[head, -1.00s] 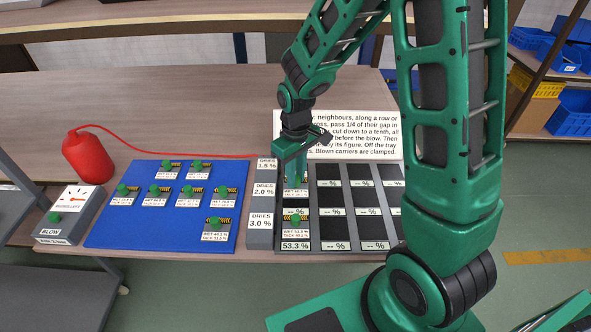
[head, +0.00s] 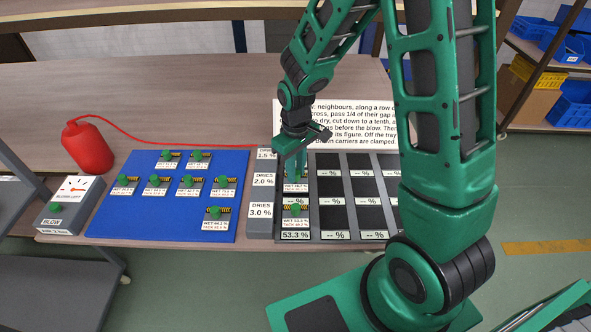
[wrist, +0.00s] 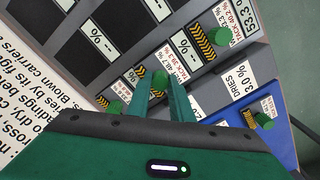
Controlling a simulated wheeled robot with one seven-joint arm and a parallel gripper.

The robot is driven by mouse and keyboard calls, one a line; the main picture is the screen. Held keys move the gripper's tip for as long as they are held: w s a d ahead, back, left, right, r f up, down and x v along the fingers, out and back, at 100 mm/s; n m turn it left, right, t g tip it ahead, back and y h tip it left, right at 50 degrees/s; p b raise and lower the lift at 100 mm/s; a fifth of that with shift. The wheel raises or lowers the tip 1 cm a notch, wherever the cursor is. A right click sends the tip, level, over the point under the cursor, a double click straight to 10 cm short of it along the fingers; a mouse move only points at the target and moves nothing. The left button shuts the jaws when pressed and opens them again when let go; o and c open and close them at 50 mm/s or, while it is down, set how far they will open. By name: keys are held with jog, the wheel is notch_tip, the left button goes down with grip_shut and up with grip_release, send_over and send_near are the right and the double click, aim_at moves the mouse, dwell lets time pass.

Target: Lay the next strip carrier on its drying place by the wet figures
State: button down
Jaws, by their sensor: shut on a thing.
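My gripper (head: 293,165) is shut on the green knob of a strip carrier with a black-yellow stripe and a wet label (head: 296,187); the knob shows between the fingers in the wrist view (wrist: 160,78). The carrier is at the middle cell of the left column of the dark tray (head: 346,236); I cannot tell if it touches the cell floor. Another carrier (head: 295,210) sits in the front left cell, above a 53.3 % display. A further green knob (wrist: 115,107) shows on the back side in the wrist view; my gripper hides it in the head view. Several carriers stand on the blue mat (head: 130,225).
Grey blocks marked DRIES 1.5, 2.0 and 3.0 % (head: 262,182) line the tray's left edge. The other visible cells are empty, reading "-- %". A white text card (head: 345,125) stands behind. A grey blower box (head: 70,210) and red bulb (head: 88,150) stand left.

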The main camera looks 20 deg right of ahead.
jog(key=shift+f, duration=0.7)
jog(key=c, duration=1.5)
grip_release()
jog(key=shift+r, duration=0.1)
notch_tip(320, 180, up, 10)
jog(key=shift+r, duration=0.25)
